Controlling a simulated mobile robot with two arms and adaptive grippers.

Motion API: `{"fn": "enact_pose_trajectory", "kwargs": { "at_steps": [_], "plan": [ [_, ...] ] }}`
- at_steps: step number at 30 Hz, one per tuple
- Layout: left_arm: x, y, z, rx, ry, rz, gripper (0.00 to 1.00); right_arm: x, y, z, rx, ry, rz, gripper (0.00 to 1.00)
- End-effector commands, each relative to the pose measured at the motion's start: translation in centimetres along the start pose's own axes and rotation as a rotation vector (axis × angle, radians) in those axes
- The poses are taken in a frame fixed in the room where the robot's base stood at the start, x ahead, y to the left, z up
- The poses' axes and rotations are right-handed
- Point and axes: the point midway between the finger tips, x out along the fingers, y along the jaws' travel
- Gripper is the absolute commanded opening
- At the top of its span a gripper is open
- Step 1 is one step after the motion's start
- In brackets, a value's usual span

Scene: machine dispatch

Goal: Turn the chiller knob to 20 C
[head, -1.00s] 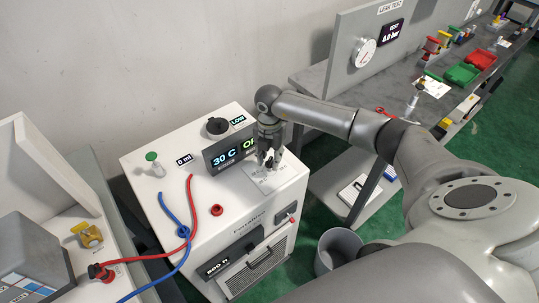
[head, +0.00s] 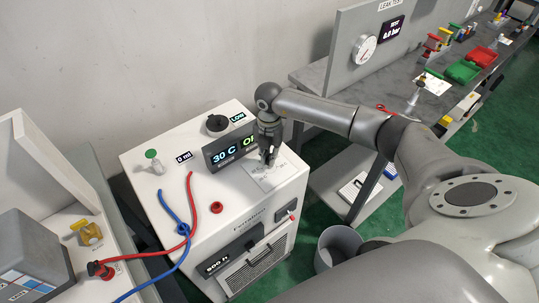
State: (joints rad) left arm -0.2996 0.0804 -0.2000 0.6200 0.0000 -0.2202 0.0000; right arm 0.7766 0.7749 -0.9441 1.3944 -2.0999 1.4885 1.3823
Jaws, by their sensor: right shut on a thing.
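The chiller (head: 215,210) is a white box with a dark display block (head: 229,151) on top that reads 30 C beside a partly covered green reading. My right gripper (head: 268,160) comes in from the right and points down at the right end of the display, over a pale label plate (head: 262,178) on the chiller top. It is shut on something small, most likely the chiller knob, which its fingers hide. My left gripper is not in view.
A black cap (head: 217,123), a green-topped valve (head: 153,160) and a red ring fitting (head: 216,207) stand on the chiller top. Red and blue hoses (head: 183,230) run left. A grey bin (head: 338,246) stands at right. A leak-test bench (head: 400,85) lies behind.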

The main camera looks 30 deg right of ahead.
Motion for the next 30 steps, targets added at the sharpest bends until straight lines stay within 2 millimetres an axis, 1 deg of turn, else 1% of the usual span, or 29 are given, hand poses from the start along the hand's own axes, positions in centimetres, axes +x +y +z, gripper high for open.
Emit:
{"fn": "enact_pose_trajectory", "kwargs": {
  "at_steps": [8, 30],
  "plan": [
    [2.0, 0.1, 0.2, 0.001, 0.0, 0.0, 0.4, 0.3, 0.1, 0.1, -0.183, -0.002, 0.002, 0.0],
    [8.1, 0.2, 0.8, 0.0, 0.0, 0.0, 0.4, 0.3, 0.1, 0.1, -0.884, -0.004, 0.002, 0.0]
  ]
}}
